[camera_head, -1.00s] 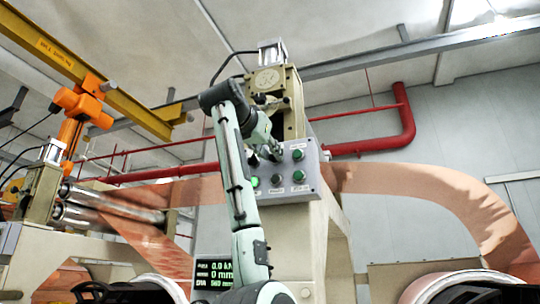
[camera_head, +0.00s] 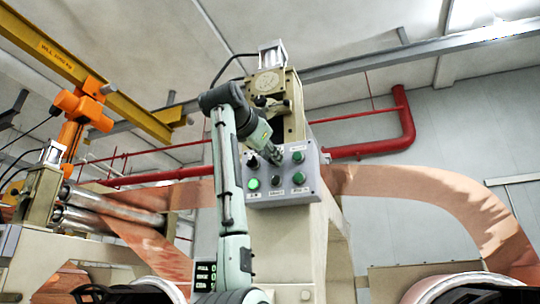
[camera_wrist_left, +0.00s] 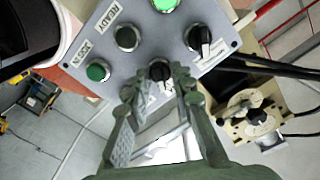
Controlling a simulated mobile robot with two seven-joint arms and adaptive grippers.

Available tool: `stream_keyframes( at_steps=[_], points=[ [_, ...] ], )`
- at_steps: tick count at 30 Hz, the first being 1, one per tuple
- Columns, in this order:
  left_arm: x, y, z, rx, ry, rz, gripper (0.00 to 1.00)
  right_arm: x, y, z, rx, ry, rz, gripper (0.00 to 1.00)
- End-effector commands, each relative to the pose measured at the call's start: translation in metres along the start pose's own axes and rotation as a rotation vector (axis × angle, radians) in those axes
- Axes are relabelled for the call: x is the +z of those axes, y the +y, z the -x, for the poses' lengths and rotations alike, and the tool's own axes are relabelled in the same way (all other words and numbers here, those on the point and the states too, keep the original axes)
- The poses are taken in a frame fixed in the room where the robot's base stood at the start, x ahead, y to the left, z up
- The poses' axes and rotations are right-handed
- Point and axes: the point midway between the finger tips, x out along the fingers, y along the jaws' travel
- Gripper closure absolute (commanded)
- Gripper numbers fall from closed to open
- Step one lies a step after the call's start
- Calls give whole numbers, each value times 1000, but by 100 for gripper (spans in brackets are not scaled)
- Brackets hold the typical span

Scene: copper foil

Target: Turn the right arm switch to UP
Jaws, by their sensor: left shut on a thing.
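The grey control panel (camera_head: 285,193) is at the middle of the head view. It has two black rotary switches in its upper row. My left gripper (camera_head: 278,156) reaches the panel and is shut on the right one of the two. In the left wrist view this right arm switch (camera_wrist_left: 160,71) sits between the tips of my left gripper (camera_wrist_left: 155,83). Its pointer is partly covered, so I cannot tell its setting. The other black switch (camera_head: 253,162) is free; it also shows in the left wrist view (camera_wrist_left: 198,38). My right gripper is not in view.
A lit green button (camera_head: 253,184), a black button (camera_head: 276,180) and green buttons (camera_head: 298,178) are close around the switches. Copper foil (camera_head: 430,185) runs on both sides. A red pipe (camera_head: 365,146) passes behind the panel.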

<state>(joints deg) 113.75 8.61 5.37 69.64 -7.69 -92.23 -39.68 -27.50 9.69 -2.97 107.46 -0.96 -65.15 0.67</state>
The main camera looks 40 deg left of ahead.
Motion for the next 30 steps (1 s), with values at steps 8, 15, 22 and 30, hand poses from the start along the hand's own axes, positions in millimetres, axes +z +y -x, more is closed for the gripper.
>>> stream_keyframes(
  at_steps=[8,15,22,30],
  points=[
    [0,0,0,0,0,0,72,3,1,-2,1,-6,0,60],
    [-1,0,5,-2,2,1,72,1,4,-2,6,-3,2,60],
    [-1,-1,45,-5,3,1,72,1,2,-2,3,-3,1,60],
    [-1,-1,99,-3,3,1,72,1,1,-2,2,-3,1,60]
  ],
)
